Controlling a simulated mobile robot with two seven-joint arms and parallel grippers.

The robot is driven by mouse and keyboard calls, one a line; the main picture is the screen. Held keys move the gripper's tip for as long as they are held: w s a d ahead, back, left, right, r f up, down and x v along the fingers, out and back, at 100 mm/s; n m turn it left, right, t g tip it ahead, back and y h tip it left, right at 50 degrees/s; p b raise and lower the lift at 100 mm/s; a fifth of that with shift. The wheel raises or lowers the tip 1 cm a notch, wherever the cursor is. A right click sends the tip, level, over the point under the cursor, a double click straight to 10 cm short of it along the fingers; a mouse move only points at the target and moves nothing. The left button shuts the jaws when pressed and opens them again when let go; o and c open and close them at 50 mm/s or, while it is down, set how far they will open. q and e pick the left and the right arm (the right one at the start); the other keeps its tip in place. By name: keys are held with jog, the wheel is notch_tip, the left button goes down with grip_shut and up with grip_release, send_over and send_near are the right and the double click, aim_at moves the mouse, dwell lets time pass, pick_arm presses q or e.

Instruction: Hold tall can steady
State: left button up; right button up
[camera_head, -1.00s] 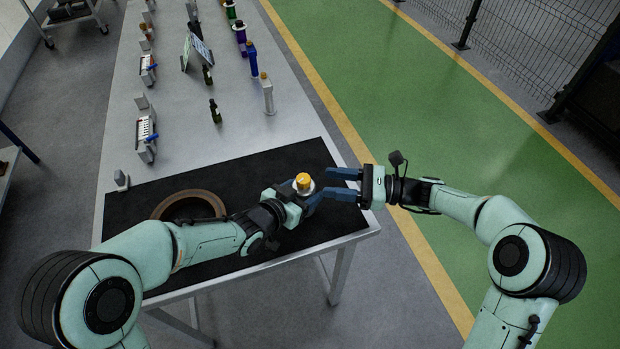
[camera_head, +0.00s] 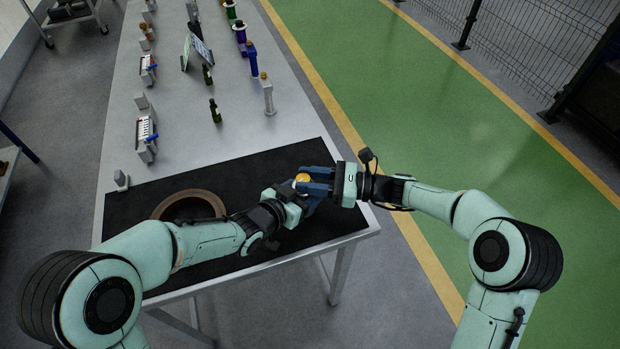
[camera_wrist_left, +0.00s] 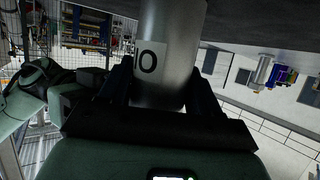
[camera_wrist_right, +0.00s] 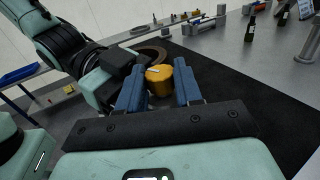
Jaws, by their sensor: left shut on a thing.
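My left gripper (camera_wrist_left: 162,85) is shut on the can's body. My right gripper (camera_wrist_right: 160,88) is open, with its blue fingers on either side of the yellow cap. I cannot tell whether they touch it. The can's body is mostly hidden by the grippers in the head view.
A black mat (camera_head: 140,218) covers the near end of the table, with a brown ring (camera_head: 165,207) on it. Farther back stand a grey post (camera_head: 268,98), green bottles (camera_head: 215,112) and several other items. The mat's back strip is clear.

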jog(key=shift+m+t, duration=0.3)
jog(key=shift+t, duration=0.1)
jog(key=m+t, duration=0.1)
jog(key=t+h, duration=0.1)
jog(key=m+t, duration=0.1)
jog(key=shift+s+r+m+t+h, duration=0.1)
jog(key=shift+s+m+t+h, duration=0.2)
jog(key=shift+t, duration=0.1)
jog(key=m+t+h, duration=0.2)
jog(key=m+t, duration=0.1)
jog(key=t, duration=0.1)
jog(key=shift+s+a+h, duration=0.15)
jog(key=shift+a+h, duration=0.15)
jog(key=shift+h, duration=0.1)
jog(key=shift+m+t+h, duration=0.3)
jog(key=shift+m+t, duration=0.1)
jog(key=shift+t, duration=0.1)
jog(key=shift+h, duration=0.3)
jog(key=o, duration=0.8)
jog(key=shift+y, duration=0.4)
